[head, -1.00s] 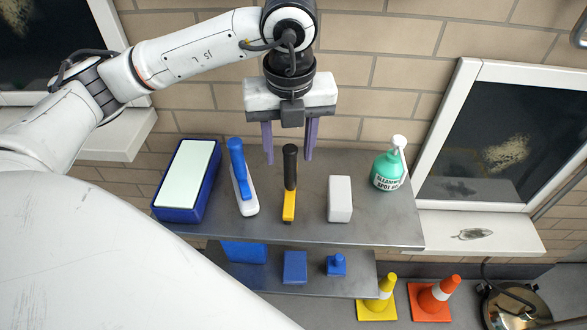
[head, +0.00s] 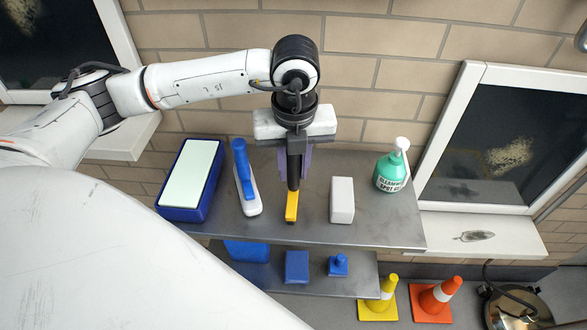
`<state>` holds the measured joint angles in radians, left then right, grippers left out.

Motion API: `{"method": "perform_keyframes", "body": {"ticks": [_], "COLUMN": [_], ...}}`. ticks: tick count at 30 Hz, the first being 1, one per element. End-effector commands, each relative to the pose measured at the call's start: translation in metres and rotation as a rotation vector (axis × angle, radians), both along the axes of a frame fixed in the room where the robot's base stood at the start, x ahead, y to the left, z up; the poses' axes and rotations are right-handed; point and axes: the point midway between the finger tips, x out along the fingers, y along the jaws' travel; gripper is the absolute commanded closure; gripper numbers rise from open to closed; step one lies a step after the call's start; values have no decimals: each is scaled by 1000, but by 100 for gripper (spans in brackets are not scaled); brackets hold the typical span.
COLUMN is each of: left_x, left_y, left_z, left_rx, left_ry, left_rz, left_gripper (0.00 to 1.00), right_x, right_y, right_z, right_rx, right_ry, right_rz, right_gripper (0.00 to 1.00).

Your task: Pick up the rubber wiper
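The rubber wiper (head: 291,207), with a yellow head and a black upright handle, stands on the upper grey metal shelf. My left gripper (head: 295,172) points down over the shelf. Its purple fingers have closed in on both sides of the black handle and appear shut on it. The handle's top is hidden by the gripper body. The wiper's yellow head is still at shelf level; I cannot tell any lift. My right gripper is not in view.
On the upper shelf (head: 330,233) stand a blue-and-white pad box (head: 190,175), a blue-handled white tool (head: 246,185), a white block (head: 342,200) and a green spray bottle (head: 391,172). Blue items (head: 297,266) lie on the lower shelf. Yellow (head: 378,300) and orange (head: 437,298) cones stand below.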

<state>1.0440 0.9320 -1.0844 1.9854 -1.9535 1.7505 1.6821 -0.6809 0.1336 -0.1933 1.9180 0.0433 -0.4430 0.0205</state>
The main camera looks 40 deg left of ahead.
Motion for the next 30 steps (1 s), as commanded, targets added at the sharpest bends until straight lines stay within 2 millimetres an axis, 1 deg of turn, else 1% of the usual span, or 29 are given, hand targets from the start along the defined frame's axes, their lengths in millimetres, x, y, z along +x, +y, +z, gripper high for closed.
{"method": "perform_keyframes", "body": {"ticks": [12, 17, 23, 29, 30], "left_x": [0, -2, -2, -2, -6], "left_y": [0, -2, -2, -3, -5], "left_z": [2, 8, 34, 70, 73], "left_rx": [-1, -1, -1, -2, -1], "left_ry": [-2, -5, -6, -7, -5], "left_rz": [0, -2, -1, -1, -5], "left_gripper": [100, 100, 100, 100, 100], "right_x": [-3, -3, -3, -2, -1], "right_y": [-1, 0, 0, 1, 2], "right_z": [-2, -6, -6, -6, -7], "right_rx": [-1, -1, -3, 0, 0], "right_ry": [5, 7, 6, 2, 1], "right_rz": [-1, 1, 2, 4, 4], "right_gripper": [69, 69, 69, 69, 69]}}
